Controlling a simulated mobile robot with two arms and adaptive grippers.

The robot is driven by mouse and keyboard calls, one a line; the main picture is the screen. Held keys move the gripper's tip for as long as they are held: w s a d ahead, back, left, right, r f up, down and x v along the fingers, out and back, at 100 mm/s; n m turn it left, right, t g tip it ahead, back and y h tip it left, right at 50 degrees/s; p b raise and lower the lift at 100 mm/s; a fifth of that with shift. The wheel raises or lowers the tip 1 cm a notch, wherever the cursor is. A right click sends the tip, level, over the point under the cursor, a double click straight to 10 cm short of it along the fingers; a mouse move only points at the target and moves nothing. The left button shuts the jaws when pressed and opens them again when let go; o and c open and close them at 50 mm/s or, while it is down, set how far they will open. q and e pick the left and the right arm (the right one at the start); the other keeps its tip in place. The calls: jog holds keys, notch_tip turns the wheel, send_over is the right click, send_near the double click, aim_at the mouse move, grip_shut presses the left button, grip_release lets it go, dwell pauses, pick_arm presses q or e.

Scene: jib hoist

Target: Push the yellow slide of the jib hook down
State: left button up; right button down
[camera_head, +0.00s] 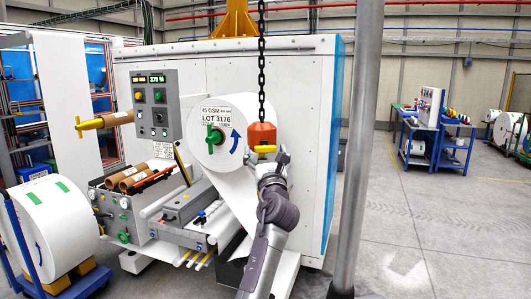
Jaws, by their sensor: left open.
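The jib hook's orange block (262,134) hangs on a dark chain (261,60) in front of the white machine. The yellow slide (265,149) shows as a short bar at the lower part of the block. My left gripper (268,157) comes up from below and is open, its fingers just under and beside the slide. I cannot tell whether a finger touches the slide. The lower end of the hook is hidden behind my gripper. My right gripper is not in view.
A white roll (230,118) with a green handle (214,137) is mounted close to the left of the hook. A grey control panel (156,105) stands left of it. A grey post (357,150) rises at right. Open floor (430,230) lies beyond.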

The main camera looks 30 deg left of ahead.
pick_arm(q)
jog(key=shift+s, duration=0.1)
jog(key=v, duration=1.2)
